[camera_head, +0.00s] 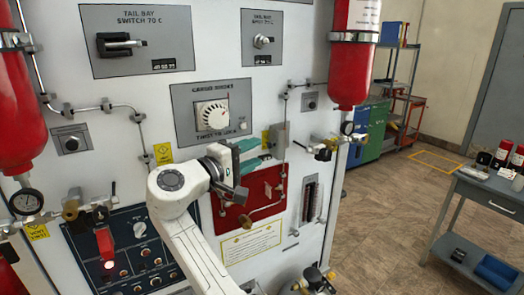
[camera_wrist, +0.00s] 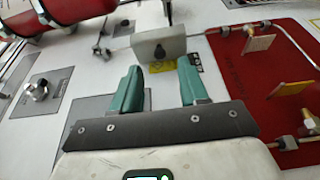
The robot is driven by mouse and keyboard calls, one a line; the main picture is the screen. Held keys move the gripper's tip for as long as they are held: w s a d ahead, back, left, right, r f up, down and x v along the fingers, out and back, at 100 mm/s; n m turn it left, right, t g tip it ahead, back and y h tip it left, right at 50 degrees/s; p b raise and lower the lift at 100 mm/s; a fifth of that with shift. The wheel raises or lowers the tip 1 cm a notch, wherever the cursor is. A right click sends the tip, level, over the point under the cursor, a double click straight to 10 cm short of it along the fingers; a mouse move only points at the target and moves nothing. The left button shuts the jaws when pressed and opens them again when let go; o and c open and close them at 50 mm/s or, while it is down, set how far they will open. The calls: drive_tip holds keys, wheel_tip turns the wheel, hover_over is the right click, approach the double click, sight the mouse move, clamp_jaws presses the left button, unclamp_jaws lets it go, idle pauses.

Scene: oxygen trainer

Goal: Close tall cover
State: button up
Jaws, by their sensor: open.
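A tall red switch cover (camera_head: 105,241) stands raised above a lit red light on the dark panel at lower left in the head view. A narrow grey box-like cover (camera_head: 278,139) juts from the white wall right of the dial; it also shows in the wrist view (camera_wrist: 160,45). The pictures do not settle which one is the tall cover. My gripper (camera_head: 262,150) is open, its teal fingers apart and empty. In the wrist view my gripper (camera_wrist: 160,72) points at the wall just below the grey box, with no clear contact.
A red panel (camera_head: 269,184) with a handle and brass fittings lies right beside and below my gripper. Red cylinders (camera_head: 352,62) hang on both sides, with pipes along the wall. A grey cart (camera_head: 488,196) stands at right; the floor between is clear.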

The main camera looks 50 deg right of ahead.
sight(274, 143)
drive_tip(key=shift+w+d, duration=0.1)
drive_tip(key=shift+d, duration=2.1)
clamp_jaws()
